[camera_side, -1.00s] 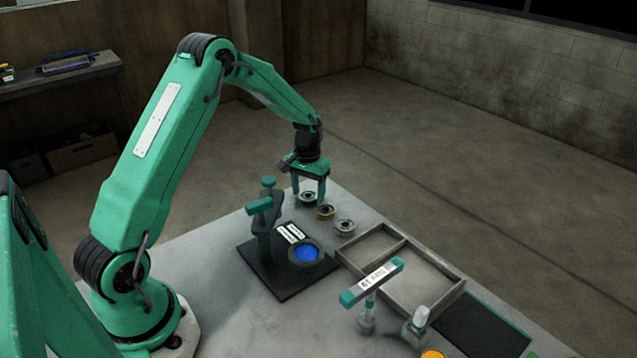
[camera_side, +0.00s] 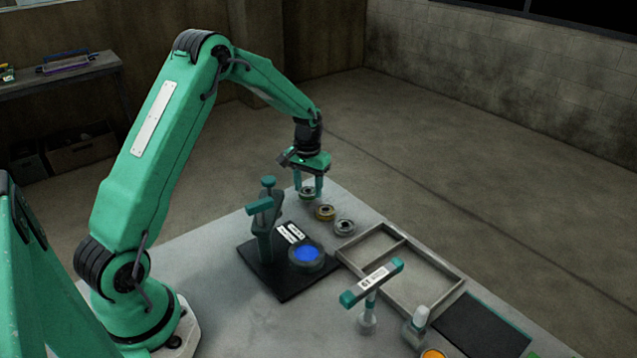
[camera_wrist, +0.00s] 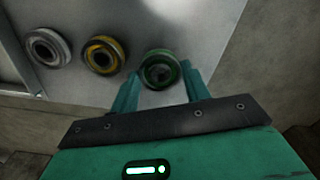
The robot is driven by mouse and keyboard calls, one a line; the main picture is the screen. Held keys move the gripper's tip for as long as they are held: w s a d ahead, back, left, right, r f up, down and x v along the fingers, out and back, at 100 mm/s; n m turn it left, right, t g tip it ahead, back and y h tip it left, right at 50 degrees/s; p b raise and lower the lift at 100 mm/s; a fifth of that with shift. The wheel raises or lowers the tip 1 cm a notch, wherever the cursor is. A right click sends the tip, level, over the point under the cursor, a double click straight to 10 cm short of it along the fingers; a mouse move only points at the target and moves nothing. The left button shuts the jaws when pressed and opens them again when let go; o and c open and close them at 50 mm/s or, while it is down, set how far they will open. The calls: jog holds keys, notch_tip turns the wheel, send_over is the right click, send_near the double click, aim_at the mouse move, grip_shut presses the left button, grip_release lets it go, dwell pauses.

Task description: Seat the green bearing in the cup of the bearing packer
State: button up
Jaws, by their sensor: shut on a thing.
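The green bearing (camera_wrist: 161,70) is a ring with a dark centre, between the two teal fingers of my gripper (camera_wrist: 157,88) in the wrist view. My gripper (camera_side: 309,188) is shut on the green bearing (camera_side: 307,192) at the back of the table in the side view. The bearing appears a little above the table, though the gap is hard to judge. The bearing packer (camera_side: 264,232) stands upright on a dark base plate, left of and nearer than the gripper. Its round cup (camera_side: 306,254) shows a blue inside.
A yellow bearing (camera_side: 325,212) and a grey bearing (camera_side: 344,227) lie in a row beside the green one. A divided grey tray (camera_side: 440,302) is to the right. A teal-handled tool (camera_side: 371,283) stands in front of it. The table's back edge is close to the gripper.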

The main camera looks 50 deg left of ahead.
jog(key=shift+r, duration=1.55)
jog(key=shift+d, duration=0.1)
jog(key=shift+s+d+r, duration=0.1)
jog(key=shift+d+r, duration=0.05)
jog(key=shift+d, duration=0.05)
jog(key=s+d+r+m, duration=0.3)
jog(key=s+d+r, duration=0.15)
jog(key=d, duration=0.55)
notch_tip(320, 180, up, 2)
jog(key=m, duration=0.3)
send_over(306, 254)
jog(key=shift+r, duration=0.1)
jog(key=shift+f, duration=3.2)
jog(key=shift+f, duration=0.9)
